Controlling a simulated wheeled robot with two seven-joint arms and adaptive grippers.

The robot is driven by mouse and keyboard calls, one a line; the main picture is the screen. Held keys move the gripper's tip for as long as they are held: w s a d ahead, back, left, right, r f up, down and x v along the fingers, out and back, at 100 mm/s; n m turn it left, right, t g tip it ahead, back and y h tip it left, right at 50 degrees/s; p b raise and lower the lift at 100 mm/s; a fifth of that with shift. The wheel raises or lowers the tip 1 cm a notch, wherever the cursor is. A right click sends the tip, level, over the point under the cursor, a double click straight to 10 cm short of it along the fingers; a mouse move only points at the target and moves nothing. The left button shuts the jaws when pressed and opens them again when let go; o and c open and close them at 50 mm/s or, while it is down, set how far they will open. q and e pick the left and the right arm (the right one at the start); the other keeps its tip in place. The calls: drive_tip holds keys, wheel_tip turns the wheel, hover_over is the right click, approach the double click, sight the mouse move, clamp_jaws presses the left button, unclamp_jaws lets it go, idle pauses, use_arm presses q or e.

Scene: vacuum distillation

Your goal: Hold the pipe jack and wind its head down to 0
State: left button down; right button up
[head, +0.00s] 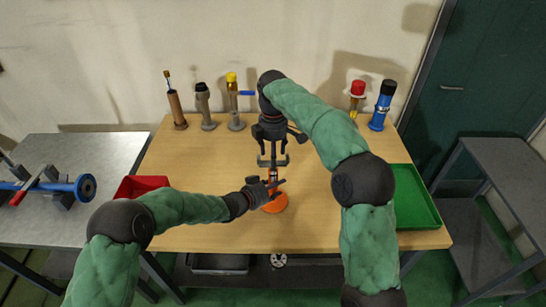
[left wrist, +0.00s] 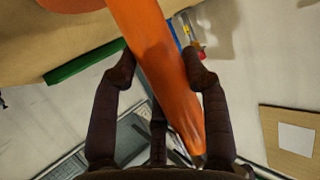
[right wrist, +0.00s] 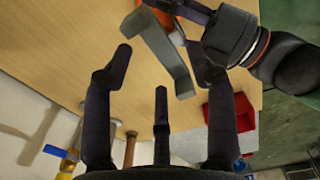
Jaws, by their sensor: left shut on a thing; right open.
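The pipe jack stands upright on the table, with a round orange base (head: 275,204) and a grey bracket-shaped head (head: 272,161). My left gripper (head: 271,184) comes in from the left and is shut on the jack's body. The left wrist view shows the orange body (left wrist: 160,65) between its fingers. My right gripper (head: 272,150) is open above the jack, pointing down. In the right wrist view the grey head (right wrist: 178,70) lies beyond and between its open fingertips (right wrist: 160,50); I cannot tell whether they touch it. No scale is readable.
A red tray (head: 141,187) stands left on the wooden table (head: 330,225), and a green tray (head: 416,200) right. Several upright fittings, including a blue one (head: 381,106), stand along the back. A blue pipe (head: 50,186) lies on the left side table.

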drive_tip(key=shift+f, duration=1.1)
clamp_jaws()
drive_tip(key=shift+m, duration=0.3)
